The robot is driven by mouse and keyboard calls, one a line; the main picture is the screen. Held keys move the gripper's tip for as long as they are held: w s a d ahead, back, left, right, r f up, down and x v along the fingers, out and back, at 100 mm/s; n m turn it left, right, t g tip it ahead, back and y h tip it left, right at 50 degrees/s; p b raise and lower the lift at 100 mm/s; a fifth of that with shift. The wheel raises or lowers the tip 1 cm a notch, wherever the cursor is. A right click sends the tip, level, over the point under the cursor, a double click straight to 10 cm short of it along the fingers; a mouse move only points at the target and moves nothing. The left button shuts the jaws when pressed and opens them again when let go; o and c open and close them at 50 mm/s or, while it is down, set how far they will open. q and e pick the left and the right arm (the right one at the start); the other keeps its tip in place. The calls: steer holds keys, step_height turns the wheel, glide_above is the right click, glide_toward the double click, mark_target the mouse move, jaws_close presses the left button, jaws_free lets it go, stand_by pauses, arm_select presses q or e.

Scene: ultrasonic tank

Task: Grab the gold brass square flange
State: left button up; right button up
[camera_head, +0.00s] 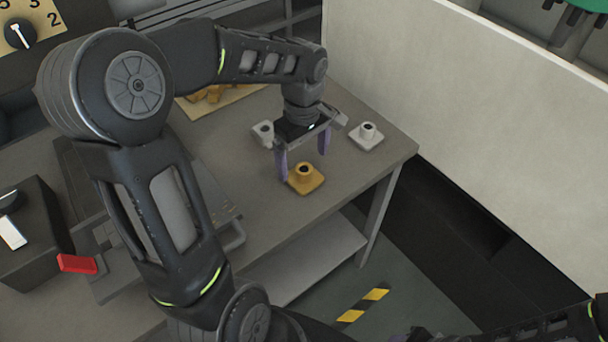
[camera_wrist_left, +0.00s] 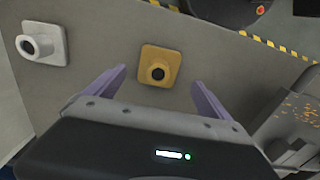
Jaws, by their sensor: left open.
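The gold brass square flange (camera_head: 305,179) lies on the grey table near its front edge, its round hub facing up. My left gripper (camera_head: 302,162) is open above and just behind it, with its purple fingers pointing down. In the left wrist view the flange (camera_wrist_left: 159,67) sits ahead of and between the two open fingers (camera_wrist_left: 158,88), with nothing held. My right gripper cannot be made out; only dark parts of my right arm show at the bottom right of the head view.
A silver flange (camera_head: 366,136) lies to the right on the table and another grey one (camera_head: 264,131) to the left behind my gripper. A board with gold pieces (camera_head: 215,98) lies at the back. A dark box (camera_head: 30,235) and red handle (camera_head: 76,264) stand at left.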

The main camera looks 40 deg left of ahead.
mark_target(304, 169)
arm_select(q)
steer(key=shift+w+f+p, duration=0.15)
steer(key=shift+f+p, duration=0.25)
steer(key=shift+f, duration=2.25)
steer(key=shift+r, duration=0.1)
jaws_close()
